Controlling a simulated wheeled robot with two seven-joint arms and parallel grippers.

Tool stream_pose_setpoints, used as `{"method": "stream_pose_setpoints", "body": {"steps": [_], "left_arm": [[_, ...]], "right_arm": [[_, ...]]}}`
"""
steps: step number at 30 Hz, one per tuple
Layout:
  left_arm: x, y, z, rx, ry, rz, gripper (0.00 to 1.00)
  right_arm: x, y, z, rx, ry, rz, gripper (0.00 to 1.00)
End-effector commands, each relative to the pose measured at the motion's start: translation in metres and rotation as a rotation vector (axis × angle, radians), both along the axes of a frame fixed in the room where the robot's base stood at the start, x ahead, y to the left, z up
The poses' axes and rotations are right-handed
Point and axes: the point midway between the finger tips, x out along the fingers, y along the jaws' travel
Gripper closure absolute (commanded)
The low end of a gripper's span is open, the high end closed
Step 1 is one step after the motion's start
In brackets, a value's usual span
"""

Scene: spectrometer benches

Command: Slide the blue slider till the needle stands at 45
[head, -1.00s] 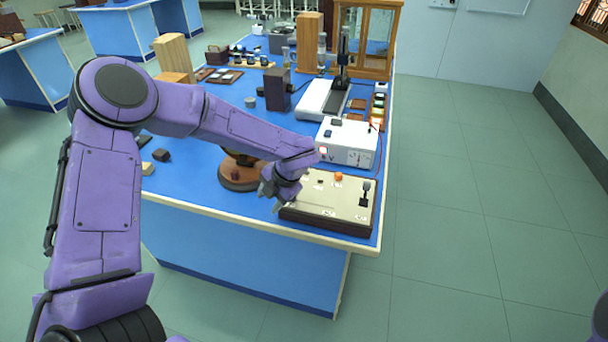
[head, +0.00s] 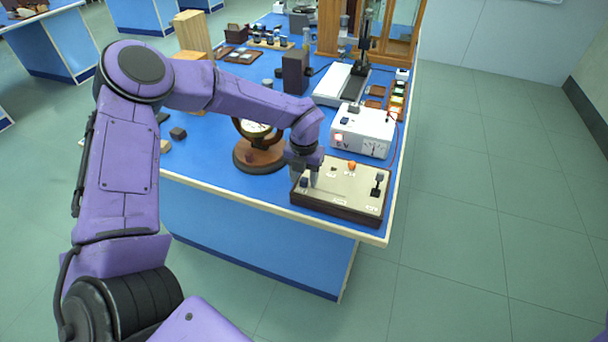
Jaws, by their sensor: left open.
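The control box (head: 338,209) has a beige top and dark sides and sits at the bench's near right corner. A small dark blue knob (head: 304,182), which looks like the blue slider, is at its left end. My left gripper (head: 303,176) points down over that end, open, with its fingers close around or beside the knob; contact cannot be told. A round dial instrument (head: 258,128) on a wooden base (head: 259,156) stands left of the box. My arm covers part of its face, and its needle reading is too small to tell. My right gripper is not in view.
A dark block (head: 296,73) stands farther back. The floor at right is clear.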

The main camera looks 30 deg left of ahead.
Motion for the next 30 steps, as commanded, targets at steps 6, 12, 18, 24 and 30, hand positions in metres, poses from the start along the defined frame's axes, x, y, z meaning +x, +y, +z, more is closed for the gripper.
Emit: {"method": "stream_pose_setpoints", "body": {"steps": [6,12,18,24,30], "left_arm": [[0.000,0.000,0.000,0.001,0.000,0.000,0.80],[0.000,0.000,0.000,0.001,0.000,-0.001,1.00],[0.006,-0.028,-0.004,0.000,0.002,-0.004,1.00],[0.013,-0.053,-0.001,0.000,0.001,-0.003,1.00],[0.012,-0.053,0.001,0.001,0.001,0.000,1.00]], "right_arm": [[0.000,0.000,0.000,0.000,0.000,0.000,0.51],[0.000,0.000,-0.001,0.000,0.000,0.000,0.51],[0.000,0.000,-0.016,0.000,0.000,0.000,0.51],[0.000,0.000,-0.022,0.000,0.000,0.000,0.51],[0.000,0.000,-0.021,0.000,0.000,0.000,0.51]]}}
